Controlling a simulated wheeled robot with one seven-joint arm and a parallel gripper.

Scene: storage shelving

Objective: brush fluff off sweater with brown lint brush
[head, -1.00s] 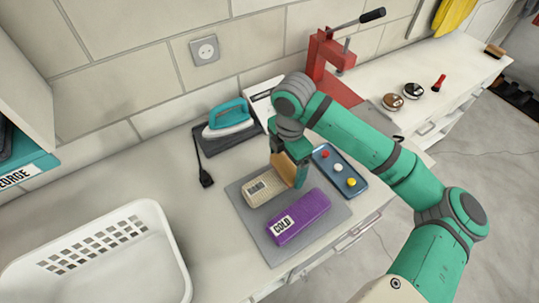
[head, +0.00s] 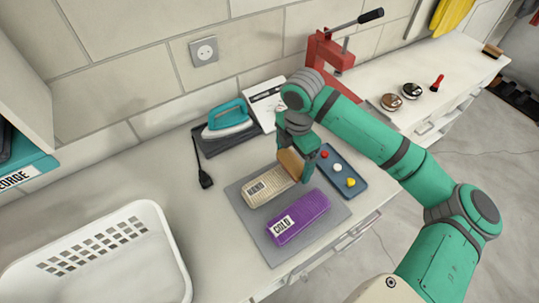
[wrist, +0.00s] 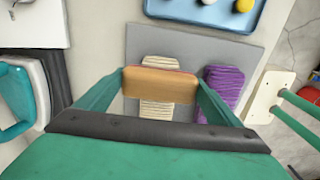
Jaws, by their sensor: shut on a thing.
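A folded cream knit sweater (head: 272,184) with a label lies on a grey mat (head: 252,222). A folded purple knit (head: 305,214) labelled COLD lies beside it. My gripper (head: 297,167) is shut on the brown lint brush (head: 289,160) at the right end of the cream sweater. In the wrist view the brush (wrist: 160,83) spans between both fingers and covers part of the cream sweater (wrist: 158,108). I cannot tell whether the brush touches the knit. I cannot make out any fluff.
A teal iron (head: 228,119) stands behind the mat. A blue tray (head: 345,172) with small coloured balls is close on the right. A white basket (head: 165,235) stands at the front left. A red press (head: 325,60) is at the back.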

